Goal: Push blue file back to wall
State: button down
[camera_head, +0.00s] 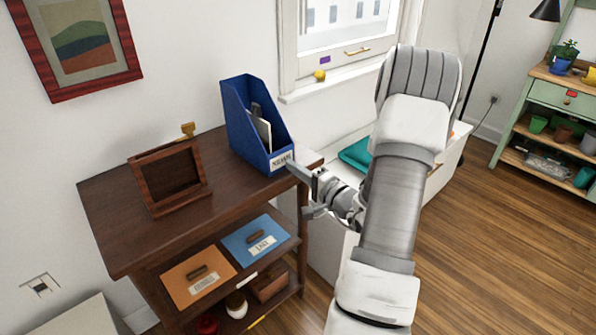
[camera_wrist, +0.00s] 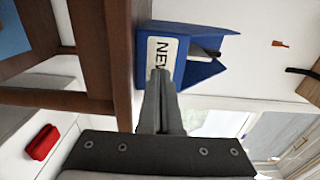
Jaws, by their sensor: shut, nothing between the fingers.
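The blue file (camera_head: 252,125) stands upright on the dark wooden shelf unit's top at its right end, with papers inside and a white "NEWS" label on its front. Its back end is towards the wall; any gap there is hard to tell. My gripper (camera_head: 293,168) is shut and empty, its tips at the file's labelled front, touching or nearly so. In the wrist view, the shut fingers (camera_wrist: 160,85) cover part of the label on the blue file (camera_wrist: 181,62).
A brown wooden frame (camera_head: 169,177) stands left of the file on the top (camera_head: 122,219). The shelf below holds an orange folder (camera_head: 198,277) and a blue folder (camera_head: 255,242). A window (camera_head: 340,40) is behind on the right. Bare top lies between frame and file.

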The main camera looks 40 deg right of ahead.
aim_at(271, 152)
jog(key=shift+w+a+b, duration=0.15)
jog(key=shift+w+b, duration=0.3)
jog(key=shift+w, duration=1.05)
jog(key=shift+w+a+b, duration=0.2)
jog(key=shift+w+b, duration=0.3)
jog(key=shift+w, duration=0.95)
jog(key=shift+w+a+b, duration=0.15)
jog(key=shift+w+b, duration=0.3)
jog(key=shift+w, duration=1.05)
jog(key=shift+w+r, duration=0.1)
jog(key=shift+w, duration=0.3)
jog(key=shift+s, duration=0.1)
jog(key=shift+s+d+b, duration=0.15)
jog(key=shift+s+b, duration=0.65)
jog(key=shift+s, duration=0.85)
jog(key=shift+s, duration=0.15)
jog(key=s+d+b, duration=0.1)
jog(key=s+b, duration=0.2)
jog(key=s, duration=1)
jog(key=shift+s+b, duration=0.35)
